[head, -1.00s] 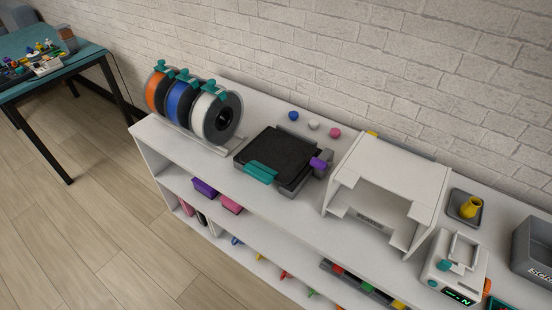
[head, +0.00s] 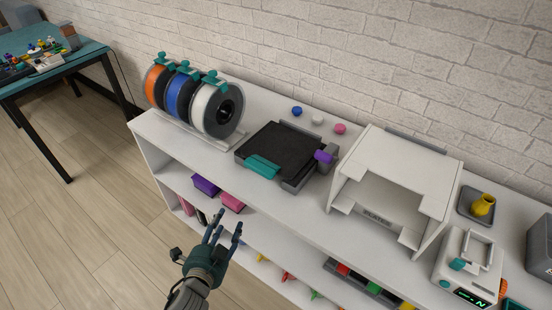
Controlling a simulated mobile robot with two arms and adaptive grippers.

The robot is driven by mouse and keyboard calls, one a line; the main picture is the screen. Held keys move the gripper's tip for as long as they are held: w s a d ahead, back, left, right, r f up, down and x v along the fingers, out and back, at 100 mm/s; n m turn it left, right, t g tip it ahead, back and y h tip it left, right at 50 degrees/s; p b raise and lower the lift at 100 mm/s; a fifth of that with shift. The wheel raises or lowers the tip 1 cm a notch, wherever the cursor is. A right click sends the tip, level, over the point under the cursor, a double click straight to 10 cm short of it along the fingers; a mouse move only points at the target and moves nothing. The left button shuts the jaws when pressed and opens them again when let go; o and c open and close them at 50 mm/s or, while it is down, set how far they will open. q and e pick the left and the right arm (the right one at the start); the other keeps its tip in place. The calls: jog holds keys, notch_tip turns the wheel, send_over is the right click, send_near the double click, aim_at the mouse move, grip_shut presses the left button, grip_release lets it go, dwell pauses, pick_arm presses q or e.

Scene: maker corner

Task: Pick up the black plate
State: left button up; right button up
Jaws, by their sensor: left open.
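The black plate (head: 280,148) lies flat on a dark grey bed unit (head: 296,184) on top of the white shelf. It has a teal tab (head: 262,166) at its front edge, and a purple knob (head: 324,156) sits at the unit's right. My left gripper (head: 226,228) is in front of the shelf, below and to the left of the plate. Its fingers are apart and empty, and it is clear of the plate. My right gripper is out of view.
Three filament spools (head: 217,110) stand left of the plate. A white open-front frame (head: 396,182) stands to its right. Small blue, white and pink knobs (head: 340,129) lie behind it. Purple and pink boxes (head: 232,202) are on the lower shelf.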

pick_arm(q)
notch_tip(320, 180, up, 10)
jog(key=w+d+m+t+h, duration=0.1)
jog(key=w+d+m+t, duration=0.1)
jog(key=m, duration=0.1)
jog(key=m+h, duration=0.3)
jog(key=m, duration=0.1)
send_near(265, 168)
notch_tip(265, 168, down, 3)
jog(key=a, duration=0.1)
jog(key=shift+t+h, duration=0.3)
jog(key=x, duration=0.5)
jog(key=shift+w+r, duration=0.25)
jog(key=shift+r, duration=0.05)
jog(key=shift+p+x, duration=0.5)
jog(key=shift+x, duration=2.55)
jog(key=shift+s+d+r, duration=0.1)
jog(key=shift+s, duration=0.05)
grip_shut()
